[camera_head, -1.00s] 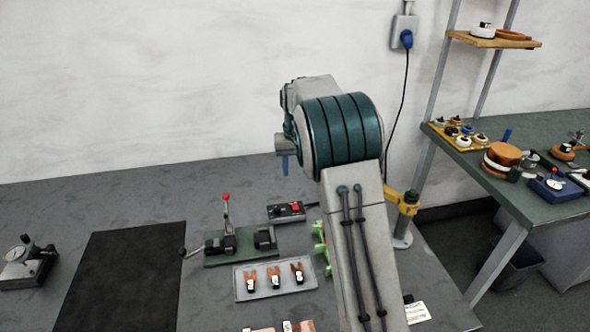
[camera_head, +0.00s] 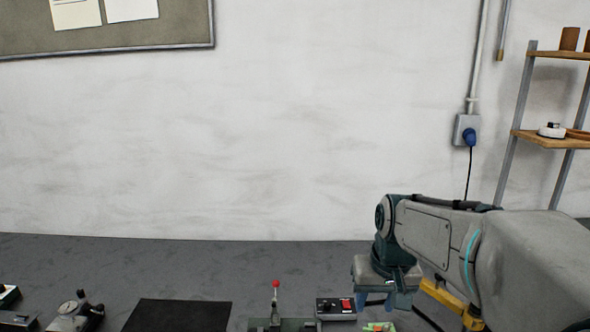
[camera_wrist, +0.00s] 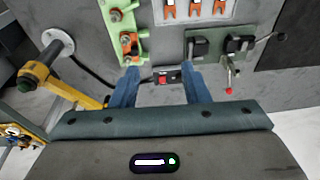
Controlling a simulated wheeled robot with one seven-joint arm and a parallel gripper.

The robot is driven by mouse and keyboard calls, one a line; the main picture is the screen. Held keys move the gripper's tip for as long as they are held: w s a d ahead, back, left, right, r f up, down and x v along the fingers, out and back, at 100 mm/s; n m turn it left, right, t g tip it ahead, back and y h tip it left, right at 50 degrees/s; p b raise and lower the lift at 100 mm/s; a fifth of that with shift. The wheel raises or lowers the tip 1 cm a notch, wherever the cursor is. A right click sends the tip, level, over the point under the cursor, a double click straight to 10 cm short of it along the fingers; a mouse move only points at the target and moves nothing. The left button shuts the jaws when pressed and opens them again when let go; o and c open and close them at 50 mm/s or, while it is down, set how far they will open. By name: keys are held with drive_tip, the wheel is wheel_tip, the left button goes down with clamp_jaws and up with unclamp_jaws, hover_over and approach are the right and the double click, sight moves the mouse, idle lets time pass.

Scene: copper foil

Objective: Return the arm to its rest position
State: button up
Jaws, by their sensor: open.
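My arm reaches in from the lower right in the head view, bent, with its wrist over the right part of the grey bench. My gripper (camera_head: 388,298) points down there; the wrist view shows its two blue fingers (camera_wrist: 157,88) spread apart with nothing between them. Beyond the fingertips a small control box with a red button (camera_wrist: 167,77) lies on the bench; the head view shows it too (camera_head: 336,308), left of my gripper. A green fixture (camera_wrist: 122,25) with orange parts is close by the left finger in the wrist view.
A toggle clamp with a red knob (camera_head: 276,295) stands left of the control box. A black mat (camera_head: 178,316) and a dial gauge (camera_head: 77,313) are farther left. A yellow bracket (camera_head: 450,300) is right of my gripper. Shelves (camera_head: 545,138) stand at the far right.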

drive_tip(key=s+f+t, duration=0.1)
drive_tip(key=s+f, duration=0.2)
drive_tip(key=s, duration=1.1)
drive_tip(key=shift+a+f, duration=0.2)
drive_tip(key=shift+f, duration=0.05)
